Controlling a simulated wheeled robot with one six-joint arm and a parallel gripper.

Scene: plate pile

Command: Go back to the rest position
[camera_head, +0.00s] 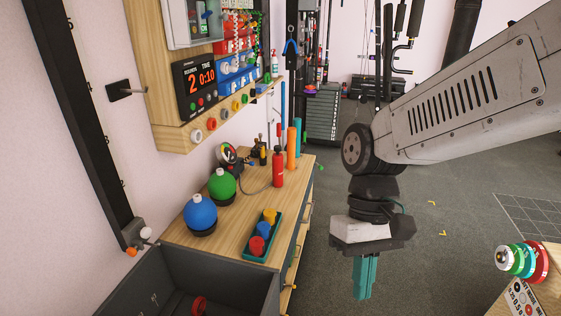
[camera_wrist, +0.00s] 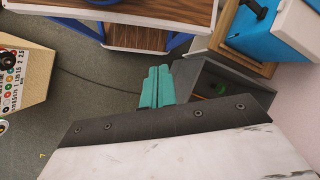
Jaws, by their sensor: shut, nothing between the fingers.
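My gripper (camera_head: 365,277) hangs at the end of my arm in the head view, its teal fingers pointing down over the open grey floor. The fingers are closed together and nothing is between them. In the wrist view the teal fingers (camera_wrist: 157,86) also sit side by side, above the floor. The gripper is apart from the wooden cabinet and from the plate stand, touching neither.
A wooden cabinet (camera_head: 300,185) on the left bears a blue ball (camera_head: 200,212), a green ball (camera_head: 221,185) and a teal tray (camera_head: 277,240). A grey bin (camera_head: 255,292) stands before it. Coloured plates (camera_head: 530,262) sit at lower right. Floor between is clear.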

